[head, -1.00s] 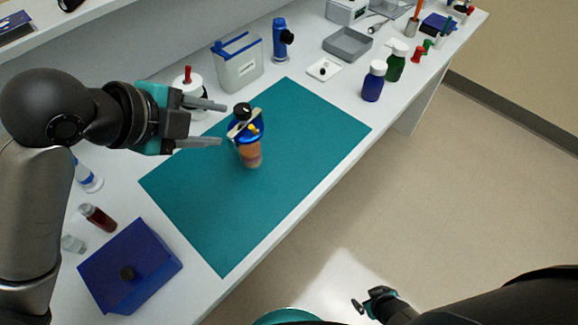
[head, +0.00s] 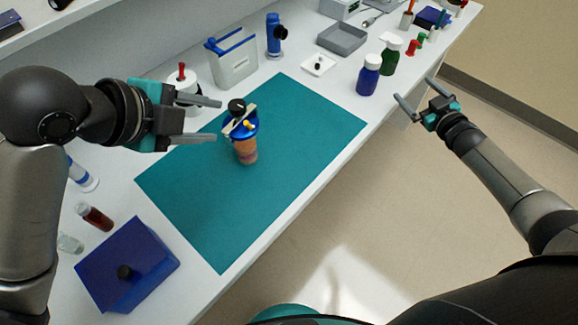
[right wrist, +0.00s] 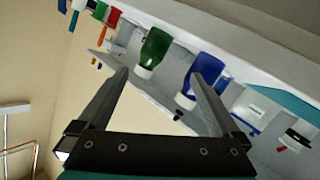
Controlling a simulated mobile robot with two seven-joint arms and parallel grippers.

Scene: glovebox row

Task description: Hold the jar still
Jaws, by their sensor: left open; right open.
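The jar (head: 246,150) stands upright on the teal mat (head: 290,150) in the head view. Its body is orange-brown, and its blue top carries a pale bar, a yellow piece and a black knob. My left gripper (head: 218,121) is open, its fingers pointing right towards the jar's top from the left side. A small gap seems to lie between the fingertips and the jar. My right gripper (head: 414,92) is open and empty, raised off the front edge of the bench. It also shows in the right wrist view (right wrist: 160,85), with no jar between its fingers.
A blue bottle (head: 368,76) and a green bottle (head: 390,58) stand near my right gripper. A grey tray (head: 342,40), a grey container (head: 232,62) and a white pot with a red knob (head: 184,88) stand behind. A blue box (head: 127,265) sits front left. The mat's right half is clear.

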